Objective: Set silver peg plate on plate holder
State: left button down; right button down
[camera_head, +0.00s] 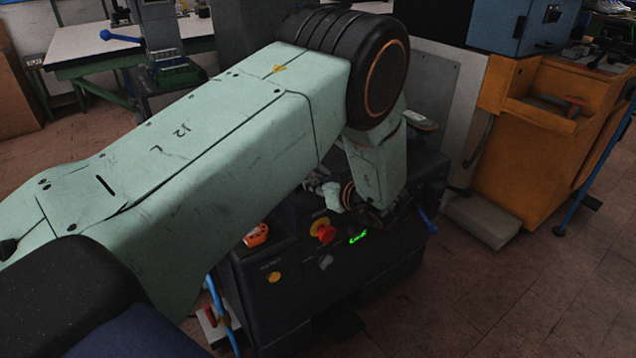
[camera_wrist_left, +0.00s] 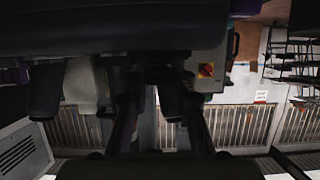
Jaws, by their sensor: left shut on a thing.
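My left gripper (camera_head: 322,188) is mostly hidden in the camera_head view, behind and below my pale green left arm. It is low over the top of a black machine (camera_head: 290,290). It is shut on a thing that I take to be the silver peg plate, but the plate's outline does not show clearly. The left wrist view is dark, with black shapes across it, and does not make the plate out. I cannot pick out the plate holder in either view. My right gripper is not in view.
The black machine carries a red emergency button (camera_head: 326,234), an orange-red knob (camera_head: 256,235) and a green display (camera_head: 358,237). An orange cabinet (camera_head: 530,150) stands at right. A green-framed bench (camera_head: 95,45) stands at back left. Floor is clear at lower right.

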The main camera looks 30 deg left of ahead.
pick_arm(q)
jog(key=shift+f, duration=0.25)
dwell(0.7)
jog(key=c, duration=1.1)
grip_release()
jog(key=shift+f, duration=0.1)
jog(key=shift+o, duration=0.2)
jog(key=shift+d, duration=0.1)
jog(key=v, duration=0.7)
jog(key=shift+d, duration=0.15)
